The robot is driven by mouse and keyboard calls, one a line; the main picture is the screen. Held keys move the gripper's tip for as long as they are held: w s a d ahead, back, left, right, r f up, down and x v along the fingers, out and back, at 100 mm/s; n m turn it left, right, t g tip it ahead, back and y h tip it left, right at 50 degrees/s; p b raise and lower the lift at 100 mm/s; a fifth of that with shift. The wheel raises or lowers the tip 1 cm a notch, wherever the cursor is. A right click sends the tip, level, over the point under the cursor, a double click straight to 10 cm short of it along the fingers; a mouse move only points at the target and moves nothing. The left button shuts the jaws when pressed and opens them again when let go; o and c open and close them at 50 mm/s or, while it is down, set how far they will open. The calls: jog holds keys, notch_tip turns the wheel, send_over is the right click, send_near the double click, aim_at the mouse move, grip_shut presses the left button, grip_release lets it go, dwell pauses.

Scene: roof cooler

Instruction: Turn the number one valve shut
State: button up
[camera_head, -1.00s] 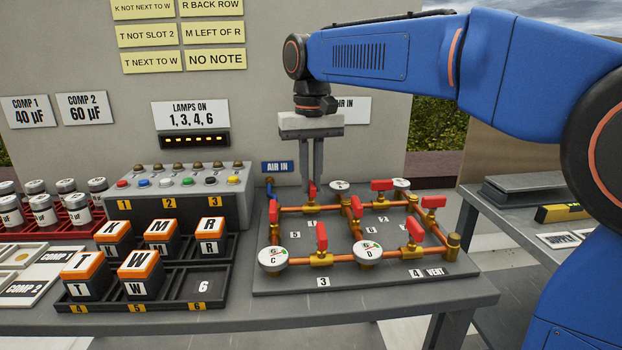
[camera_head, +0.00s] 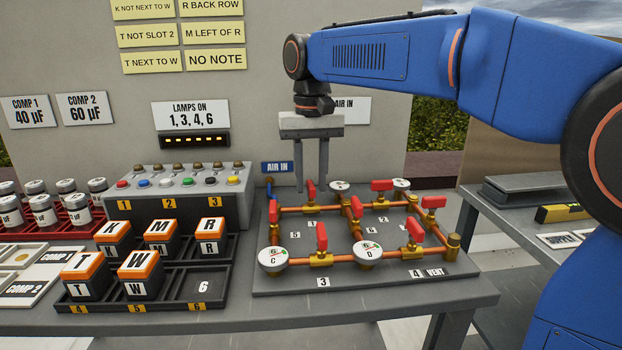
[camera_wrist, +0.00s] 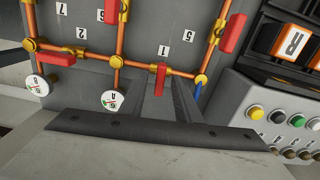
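The number one valve has a red handle (camera_head: 311,190) on the copper pipe run at the back of the manifold board, behind its "1" label (camera_head: 310,225). The handle also shows in the wrist view (camera_wrist: 160,80), lying across its pipe beside the "1" label (camera_wrist: 163,50). My gripper (camera_head: 312,188) points straight down over this valve with its two fingers apart. In the wrist view the fingers of my gripper (camera_wrist: 162,84) stand on either side of the handle, with nothing gripped. I cannot tell how far the tips are above it.
Other red-handled valves (camera_head: 382,185) and white gauges (camera_head: 273,258) crowd the board (camera_head: 380,283). Gauge A (camera_wrist: 113,100) is close to the fingers. A button box (camera_head: 175,187) and lettered blocks (camera_head: 138,275) stand to the left. A wall is behind.

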aim_at(311, 184)
notch_tip(311, 184, up, 17)
jog(key=shift+r, duration=0.2)
dwell(0.5)
